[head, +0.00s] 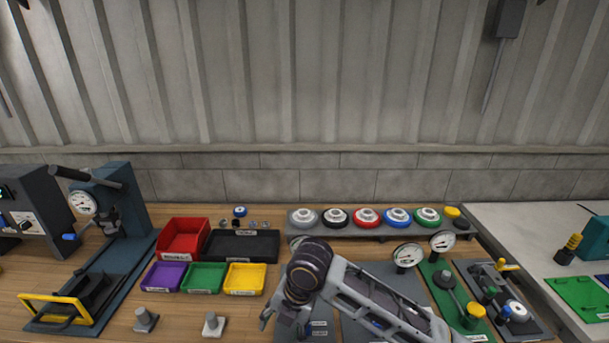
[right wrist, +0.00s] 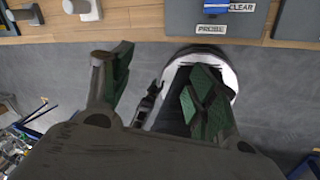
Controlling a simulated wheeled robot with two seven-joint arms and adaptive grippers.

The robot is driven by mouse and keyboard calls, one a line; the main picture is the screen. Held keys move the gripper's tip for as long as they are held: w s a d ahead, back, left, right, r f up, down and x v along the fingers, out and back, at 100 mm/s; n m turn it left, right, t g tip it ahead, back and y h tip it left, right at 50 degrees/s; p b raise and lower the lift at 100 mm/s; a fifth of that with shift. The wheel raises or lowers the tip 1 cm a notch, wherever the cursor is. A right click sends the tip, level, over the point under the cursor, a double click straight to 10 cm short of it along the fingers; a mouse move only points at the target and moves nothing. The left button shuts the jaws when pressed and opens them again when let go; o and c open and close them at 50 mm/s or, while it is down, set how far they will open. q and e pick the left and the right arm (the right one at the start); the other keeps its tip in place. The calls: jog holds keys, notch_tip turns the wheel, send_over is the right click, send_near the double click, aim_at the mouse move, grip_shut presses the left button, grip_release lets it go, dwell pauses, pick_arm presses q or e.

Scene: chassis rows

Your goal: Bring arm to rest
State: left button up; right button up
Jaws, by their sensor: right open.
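My right arm (head: 385,302) comes in from the lower right of the head view, its dark wrist over the front middle of the bench. My right gripper (head: 275,317) points down near the bench's front edge, partly cut off by the picture. In the right wrist view my right gripper (right wrist: 160,68) is open, its two green-padded fingers wide apart with nothing between them. The fingers show over the grey floor (right wrist: 60,65), in front of the bench edge. My left gripper is not in view.
Under the arm lie grey plates (right wrist: 180,18); one label reads PROBE. To the left stand a red bin (head: 183,238), a black tray (head: 242,246), small purple, green and yellow trays (head: 245,279), and a dial press (head: 125,215). Dial gauges (head: 407,256) stand right; coloured discs (head: 367,217) line the back.

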jog(key=s+d+f+m+t+h, duration=0.1)
jog(key=s+d+f+m, duration=0.3)
jog(key=d+m, duration=0.55)
jog(key=s+d+f+m+t+h, duration=0.1)
jog(key=s+d+f+m, duration=0.2)
jog(key=d+m, duration=0.7)
jog(key=s+d+f+m+t+h, duration=0.1)
jog(key=s+d+f+m, duration=0.3)
jog(key=d+m, duration=0.55)
notch_tip(320, 180, down, 33)
jog(key=s+a+m+g, duration=0.1)
jog(key=s+a, duration=0.1)
jog(key=s, duration=0.1)
jog(key=s+d+f, duration=0.2)
jog(key=s+f, duration=0.8)
jog(key=s, duration=0.1)
jog(key=s+d+f+g, duration=0.1)
jog(key=s+d+f, duration=0.1)
jog(key=s+f, duration=0.8)
jog(key=shift+s+d+g, duration=0.25)
jog(key=shift+s+g, duration=0.05)
jog(key=shift+s, duration=0.2)
